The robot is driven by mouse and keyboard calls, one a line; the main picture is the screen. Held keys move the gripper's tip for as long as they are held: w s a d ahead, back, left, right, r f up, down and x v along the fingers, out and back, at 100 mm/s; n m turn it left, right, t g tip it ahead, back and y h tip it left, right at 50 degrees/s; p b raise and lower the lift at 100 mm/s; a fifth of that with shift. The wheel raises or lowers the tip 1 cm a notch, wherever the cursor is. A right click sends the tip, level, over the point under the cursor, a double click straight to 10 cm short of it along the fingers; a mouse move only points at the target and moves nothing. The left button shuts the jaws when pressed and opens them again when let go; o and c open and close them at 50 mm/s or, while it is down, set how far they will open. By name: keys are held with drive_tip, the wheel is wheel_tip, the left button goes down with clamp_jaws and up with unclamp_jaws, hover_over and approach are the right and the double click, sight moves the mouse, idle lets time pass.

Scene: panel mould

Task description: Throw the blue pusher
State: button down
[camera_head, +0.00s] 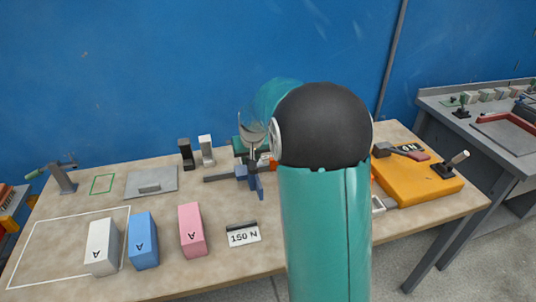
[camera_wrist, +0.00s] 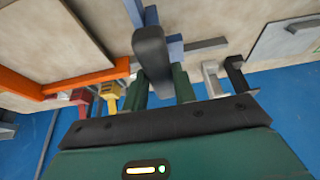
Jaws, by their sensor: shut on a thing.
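The blue pusher (camera_head: 254,184) stands on the workbench in the middle of the head view, just left of my arm. It also shows at the top of the wrist view (camera_wrist: 175,48), with its dark grey handle (camera_wrist: 152,50) rising towards the camera. My gripper (camera_wrist: 160,92) has its two green fingers on either side of this handle and is shut on it. In the head view my gripper (camera_head: 249,156) is small and partly covered by my own arm. The exact contact on the handle is partly hidden.
A white block (camera_head: 102,247), blue block (camera_head: 143,241) and pink block (camera_head: 192,231) stand at the front left, near a 150 N sign (camera_head: 243,234). Dark and white upright clamps (camera_head: 207,151) stand behind. An orange frame (camera_wrist: 90,77) lies beside the pusher. An orange base (camera_head: 420,182) is right.

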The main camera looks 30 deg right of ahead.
drive_tip(key=shift+w+a, duration=0.2)
drive_tip(key=shift+a, duration=0.45)
drive_tip(key=c, duration=1.1)
unclamp_jaws()
drive_tip(key=shift+a, duration=0.1)
drive_tip(key=shift+s+r, duration=0.1)
drive_tip(key=shift+r, duration=0.25)
drive_tip(key=v, duration=1.3)
drive_tip(key=shift+s, duration=0.1)
